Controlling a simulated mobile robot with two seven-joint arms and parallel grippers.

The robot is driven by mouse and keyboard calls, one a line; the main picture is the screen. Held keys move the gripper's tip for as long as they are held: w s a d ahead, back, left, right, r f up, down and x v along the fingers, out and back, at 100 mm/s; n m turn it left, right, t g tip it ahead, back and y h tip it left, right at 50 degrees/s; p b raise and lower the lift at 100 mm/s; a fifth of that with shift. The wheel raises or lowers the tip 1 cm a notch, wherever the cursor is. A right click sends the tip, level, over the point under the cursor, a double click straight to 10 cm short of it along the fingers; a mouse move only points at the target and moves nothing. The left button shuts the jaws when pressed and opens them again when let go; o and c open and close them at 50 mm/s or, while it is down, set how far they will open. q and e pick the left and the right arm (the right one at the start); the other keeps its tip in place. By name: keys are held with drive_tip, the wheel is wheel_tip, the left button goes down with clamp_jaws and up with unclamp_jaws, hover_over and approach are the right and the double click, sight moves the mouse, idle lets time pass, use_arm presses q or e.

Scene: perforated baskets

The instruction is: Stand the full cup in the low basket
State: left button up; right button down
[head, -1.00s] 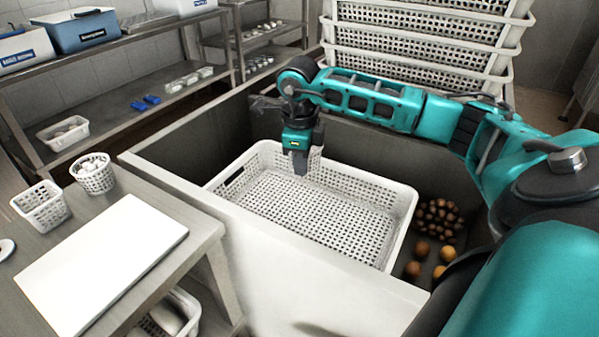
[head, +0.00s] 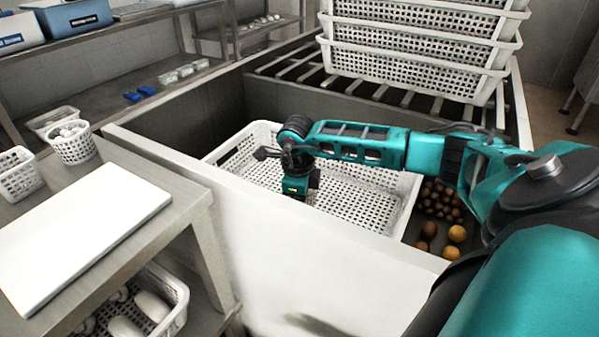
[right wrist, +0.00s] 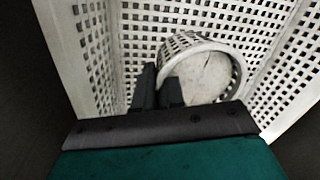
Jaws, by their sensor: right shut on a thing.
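The low basket (head: 385,192) is a large white perforated crate inside the grey sink, right of the table. My right gripper (head: 298,197) reaches down into it near its near wall, and its fingertips are hidden in the head view. In the right wrist view, my right gripper (right wrist: 160,85) is shut at the rim of a small white perforated cup (right wrist: 205,45), which appears tilted, with a plain pale disc showing inside its round rim. I cannot tell its contents or whether it touches the crate's floor. My left gripper is not in view.
A small basket of white round things (head: 72,142) and another small basket (head: 18,172) stand on the table beside a white board (head: 85,235). Brown and orange balls (head: 440,200) lie right of the crate. Stacked crates (head: 420,50) stand behind.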

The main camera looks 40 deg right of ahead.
wheel_tip(320, 180, down, 3)
drive_tip(key=shift+f, duration=0.1)
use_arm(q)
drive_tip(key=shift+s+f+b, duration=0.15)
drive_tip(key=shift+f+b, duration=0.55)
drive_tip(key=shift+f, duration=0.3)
use_arm(e)
drive_tip(key=shift+f, duration=2)
drive_tip(key=shift+f, duration=0.1)
drive_tip(key=c, duration=1.2)
unclamp_jaws()
drive_tip(key=shift+c, duration=0.2)
drive_tip(key=shift+r, duration=0.5)
use_arm(q)
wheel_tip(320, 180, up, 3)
drive_tip(key=p, duration=0.3)
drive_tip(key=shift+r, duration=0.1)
use_arm(e)
wheel_tip(320, 180, up, 11)
drive_tip(key=a, duration=0.1)
drive_tip(key=shift+s, duration=0.4)
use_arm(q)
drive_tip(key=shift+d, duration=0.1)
use_arm(e)
drive_tip(key=shift+r, duration=0.1)
